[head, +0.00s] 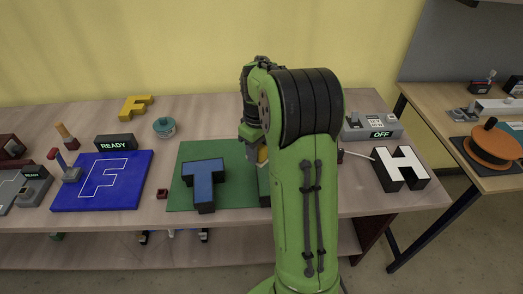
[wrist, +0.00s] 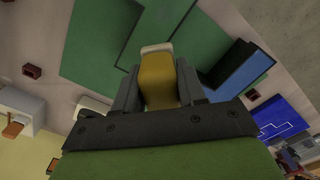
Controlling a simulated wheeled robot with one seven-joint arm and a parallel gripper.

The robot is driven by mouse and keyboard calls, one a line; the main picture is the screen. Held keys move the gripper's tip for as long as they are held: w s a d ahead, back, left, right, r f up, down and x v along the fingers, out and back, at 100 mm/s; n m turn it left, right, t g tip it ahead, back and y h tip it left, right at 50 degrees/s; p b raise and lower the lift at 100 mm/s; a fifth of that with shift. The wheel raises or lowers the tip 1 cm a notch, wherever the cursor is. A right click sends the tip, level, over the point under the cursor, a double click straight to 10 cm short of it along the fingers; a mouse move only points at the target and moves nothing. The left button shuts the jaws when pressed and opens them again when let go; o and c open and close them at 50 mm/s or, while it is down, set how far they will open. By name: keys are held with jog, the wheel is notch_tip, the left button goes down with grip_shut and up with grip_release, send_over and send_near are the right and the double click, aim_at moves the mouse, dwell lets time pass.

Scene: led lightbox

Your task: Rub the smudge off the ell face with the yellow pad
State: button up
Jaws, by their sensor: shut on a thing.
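My gripper (wrist: 158,84) is shut on the yellow pad (wrist: 158,78), which has a pale tip. In the head view my gripper (head: 252,158) is partly hidden by my arm, and a bit of the yellow pad (head: 262,155) shows. A green ell (wrist: 160,22) lies on the green mat (wrist: 95,40) under the pad. In the head view only a dark green edge of the ell (head: 264,186) shows beside my arm. I cannot tell whether the pad touches the ell's face. I see no smudge; the pad and gripper cover part of the face.
A blue T (head: 204,185) stands on the mat left of my gripper and shows close by in the wrist view (wrist: 240,68). A blue F panel (head: 103,182) is further left. A white-faced H (head: 401,167) and a box marked OFF (head: 372,127) are right of my arm.

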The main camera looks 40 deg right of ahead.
jog(key=shift+r+p, duration=1.1)
jog(key=shift+r, duration=0.5)
jog(key=shift+f, duration=0.1)
